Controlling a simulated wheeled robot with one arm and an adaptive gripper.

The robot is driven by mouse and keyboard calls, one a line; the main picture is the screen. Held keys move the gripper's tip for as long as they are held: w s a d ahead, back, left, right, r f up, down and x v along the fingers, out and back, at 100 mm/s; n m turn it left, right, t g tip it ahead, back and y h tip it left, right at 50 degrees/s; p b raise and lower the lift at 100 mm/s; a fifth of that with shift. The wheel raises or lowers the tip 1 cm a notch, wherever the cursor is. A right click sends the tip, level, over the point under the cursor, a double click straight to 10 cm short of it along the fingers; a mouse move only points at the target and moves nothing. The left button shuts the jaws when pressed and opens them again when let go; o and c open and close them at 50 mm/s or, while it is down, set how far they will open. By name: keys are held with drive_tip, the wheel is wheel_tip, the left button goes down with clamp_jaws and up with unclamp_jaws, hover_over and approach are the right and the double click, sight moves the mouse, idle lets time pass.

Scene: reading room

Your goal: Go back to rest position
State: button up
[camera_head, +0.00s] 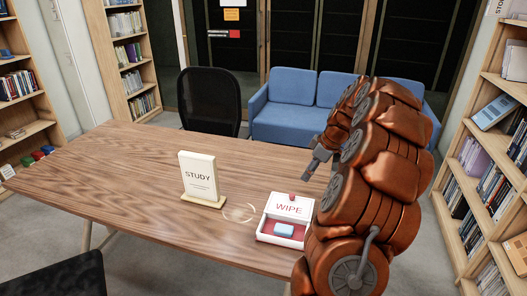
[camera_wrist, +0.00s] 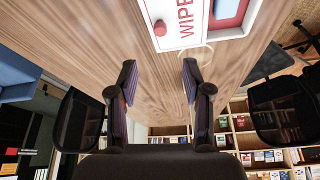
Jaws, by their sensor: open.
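My gripper (camera_head: 320,160) is at the end of my orange arm, above the right part of the wooden table (camera_head: 110,165). In the wrist view its two fingers (camera_wrist: 158,82) stand apart with nothing between them. The open white WIPE box (camera_head: 264,237) sits near the table's front right edge, with a blue block (camera_head: 284,230) inside on a red lining. My gripper is behind and above the box, apart from it. The box also shows at the top of the wrist view (camera_wrist: 185,38).
A STUDY sign (camera_head: 199,176) stands upright mid-table. A clear round object (camera_head: 239,212) lies between it and the box. A black chair (camera_head: 209,100) and a blue sofa (camera_head: 290,110) are behind the table. Bookshelves stand left and right (camera_head: 490,165). The left tabletop is clear.

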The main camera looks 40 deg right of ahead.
drive_tip(key=s+a+r+g+p, duration=0.1)
drive_tip(key=s+a+r+g, duration=0.15)
drive_tip(key=a, duration=1.25)
drive_tip(key=s+a+r+g+p, duration=0.15)
drive_tip(key=a+r, duration=0.25)
drive_tip(key=a, duration=1.1)
drive_tip(key=s+a+m+g+h, duration=0.1)
drive_tip(key=s+a, duration=0.4)
drive_tip(key=s, duration=0.6)
drive_tip(key=s+a+f+m+p, duration=0.1)
drive_tip(key=s+a+m, duration=0.3)
drive_tip(key=s, duration=0.7)
drive_tip(key=shift+a+f+g+h, duration=0.2)
drive_tip(key=shift+a+g+h, duration=0.2)
drive_tip(key=shift+a, duration=0.2)
drive_tip(key=shift+d, duration=0.15)
